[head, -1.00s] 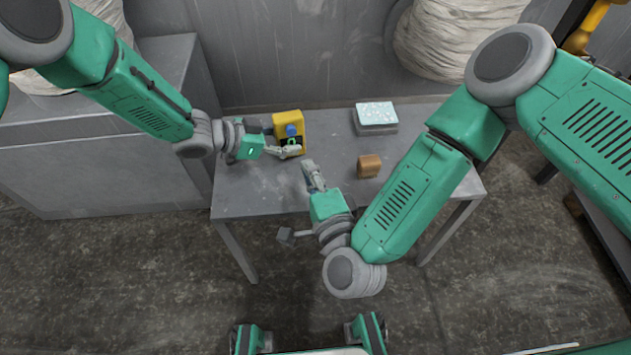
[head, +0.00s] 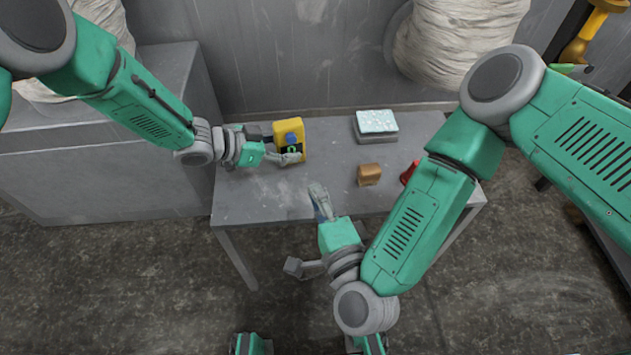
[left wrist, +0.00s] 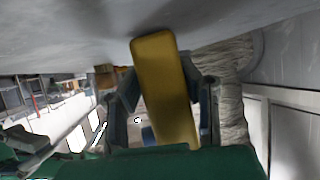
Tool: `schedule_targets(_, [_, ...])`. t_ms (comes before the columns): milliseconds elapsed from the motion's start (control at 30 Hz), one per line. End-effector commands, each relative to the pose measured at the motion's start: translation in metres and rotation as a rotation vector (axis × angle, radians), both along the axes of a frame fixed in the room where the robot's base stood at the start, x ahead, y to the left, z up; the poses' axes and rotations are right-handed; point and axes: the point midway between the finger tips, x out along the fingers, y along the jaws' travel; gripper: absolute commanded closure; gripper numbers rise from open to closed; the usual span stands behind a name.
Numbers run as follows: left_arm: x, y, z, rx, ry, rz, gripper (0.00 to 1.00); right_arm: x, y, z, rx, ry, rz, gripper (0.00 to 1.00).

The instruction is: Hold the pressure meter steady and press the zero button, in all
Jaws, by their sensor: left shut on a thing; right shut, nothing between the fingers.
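The pressure meter (head: 278,127) is a yellow box with a blue knob and a dark face with a green display, standing at the back left of the grey table. My left gripper (head: 290,158) is shut on it from the left. In the left wrist view the yellow meter (left wrist: 165,85) sits between the two fingers of that gripper (left wrist: 165,112). My right gripper (head: 318,190) is shut and empty, near the table's front edge, in front of the meter and apart from it. The zero button cannot be made out.
On the grey table (head: 250,192) a brown block (head: 369,174) lies right of centre. A grey box with a pale speckled top (head: 376,122) is at the back. A red object (head: 408,172) shows partly behind my right arm. A grey cabinet (head: 100,165) stands left.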

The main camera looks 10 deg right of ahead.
Motion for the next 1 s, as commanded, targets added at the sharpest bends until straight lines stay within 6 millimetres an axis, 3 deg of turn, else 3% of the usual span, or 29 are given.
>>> schedule_targets(33, [0.000, 0.000, 0.000, -0.001, 0.000, 0.000, 0.86, 0.000, 0.000, 0.000, 0.000, 0.000, 0.000, 1.00])
schedule_targets(67, [0.000, 0.000, 0.000, -0.001, 0.000, 0.000, 0.59, 0.000, 0.000, 0.000, 0.000, 0.000, 0.000, 1.00])
schedule_targets(100, [0.000, 0.000, 0.000, -0.001, 0.000, 0.000, 0.46, 0.000, 0.000, 0.000, 0.000, 0.000, 0.000, 1.00])
schedule_targets(533, [-0.001, 0.007, 0.004, 0.001, 0.000, 0.001, 0.46, 0.000, 0.000, 0.000, 0.000, 0.000, 0.000, 1.00])
schedule_targets(1000, [-0.024, 0.083, 0.047, -0.001, 0.000, 0.002, 0.46, 0.000, 0.000, 0.000, 0.000, 0.000, 0.000, 1.00])
